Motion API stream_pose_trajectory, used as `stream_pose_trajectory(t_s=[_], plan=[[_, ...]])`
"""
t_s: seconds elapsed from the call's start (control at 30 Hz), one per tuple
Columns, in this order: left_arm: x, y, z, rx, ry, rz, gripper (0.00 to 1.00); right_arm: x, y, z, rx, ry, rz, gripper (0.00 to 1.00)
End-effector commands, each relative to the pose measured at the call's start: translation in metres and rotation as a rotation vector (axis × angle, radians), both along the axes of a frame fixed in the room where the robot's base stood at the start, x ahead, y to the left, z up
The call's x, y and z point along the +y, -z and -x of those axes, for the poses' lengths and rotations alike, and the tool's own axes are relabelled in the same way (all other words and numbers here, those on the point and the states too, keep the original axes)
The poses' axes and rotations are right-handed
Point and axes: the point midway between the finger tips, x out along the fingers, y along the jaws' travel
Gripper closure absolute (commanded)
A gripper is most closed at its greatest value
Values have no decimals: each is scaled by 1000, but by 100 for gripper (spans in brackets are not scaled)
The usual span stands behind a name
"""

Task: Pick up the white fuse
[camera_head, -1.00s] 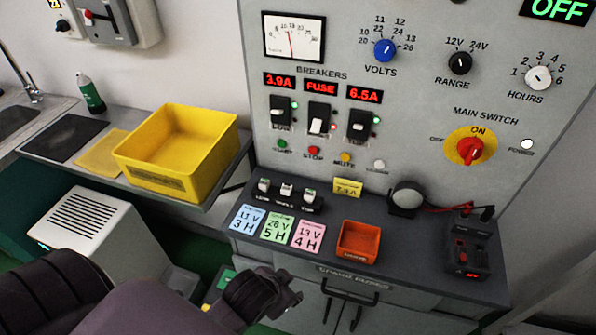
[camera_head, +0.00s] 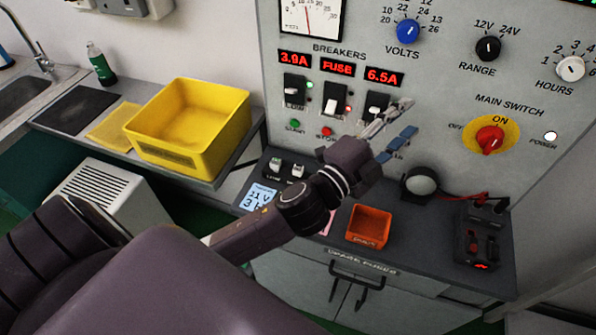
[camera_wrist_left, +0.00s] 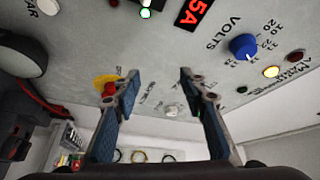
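I cannot make out a white fuse for certain in either view. The middle breaker (camera_head: 335,102) on the panel has a lit red FUSE display (camera_head: 338,67) above it. My left gripper (camera_head: 402,122) is raised in front of the panel, right of the breakers in the head view. It is open and empty, its two blue-padded fingers (camera_wrist_left: 161,78) spread apart in the left wrist view. A small white round part (camera_wrist_left: 172,110) shows between the fingers, apart from them; I cannot tell what it is. My right gripper is not in view.
An orange bin (camera_head: 369,225) stands on the dark bench, left of a round black lamp-like part (camera_head: 421,182) and a dark device (camera_head: 482,240) with red leads. A yellow crate (camera_head: 180,150) stands on the left counter.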

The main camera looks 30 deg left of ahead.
Motion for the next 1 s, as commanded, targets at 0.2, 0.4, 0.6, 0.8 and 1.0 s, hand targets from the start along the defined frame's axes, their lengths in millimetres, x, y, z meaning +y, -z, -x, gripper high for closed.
stream_pose_trajectory(t_s=[0.2, 0.4, 0.6, 0.8, 1.0], plan=[[-107, -64, 27, -528, 359, -520, 61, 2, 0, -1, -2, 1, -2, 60], [-154, -12, 68, -879, 720, -1053, 61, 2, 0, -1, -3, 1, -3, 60], [-96, 90, 70, -1019, 1137, -1607, 61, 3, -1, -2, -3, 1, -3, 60], [58, 149, 49, -856, 1597, -2067, 61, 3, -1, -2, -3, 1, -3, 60], [182, 143, 46, -573, 1908, -2255, 61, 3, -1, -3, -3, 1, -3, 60]])
